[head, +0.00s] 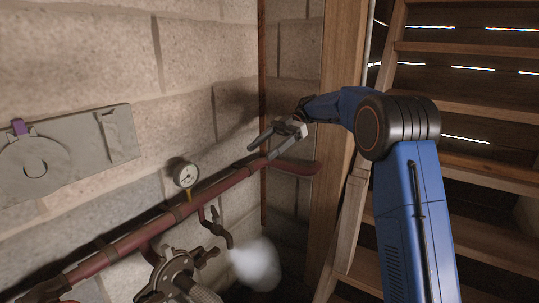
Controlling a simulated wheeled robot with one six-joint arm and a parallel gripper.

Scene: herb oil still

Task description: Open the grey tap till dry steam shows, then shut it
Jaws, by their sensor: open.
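A small dark grey tap (213,226) hangs on a short branch under the red pipe, and its spout bends down to the right. A thick white cloud of steam (257,265) stands just below and right of the spout mouth. The tap's handle is too small and dark for me to tell its exact position. My gripper (260,152) is open and empty, up and to the right of the tap, near the upper end of the red pipe. It is apart from the tap, and I cannot tell whether a finger touches the pipe.
A red pipe (130,237) slopes along the block wall. A round dial gauge (186,175) stands on it. A dark flanged fitting (180,272) is below. A grey plate (70,150) with a purple piece is at left. Wooden steps (470,165) and a post stand at right.

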